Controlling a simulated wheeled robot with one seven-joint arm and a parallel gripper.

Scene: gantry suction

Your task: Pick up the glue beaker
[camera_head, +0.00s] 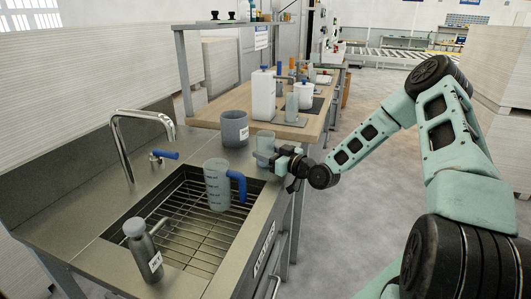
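A pale translucent beaker (265,145) stands at the right rim of the steel sink counter, beside my gripper (274,162). A larger graduated beaker with a blue handle (217,184) stands over the sink's wire rack. I cannot tell from any readable label which of them is the glue beaker. My gripper reaches in from the right, low at the smaller beaker's right side. Its fingers are small and dark, partly merged with the beaker, so contact and finger opening are unclear.
A grey labelled pot (235,128) stands just left of the small beaker. A grey bottle (142,251) stands at the sink's front, and a tap (124,140) rises behind the sink. Behind, a wooden bench (207,117) holds a white canister (263,95) and other items. Floor at right is open.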

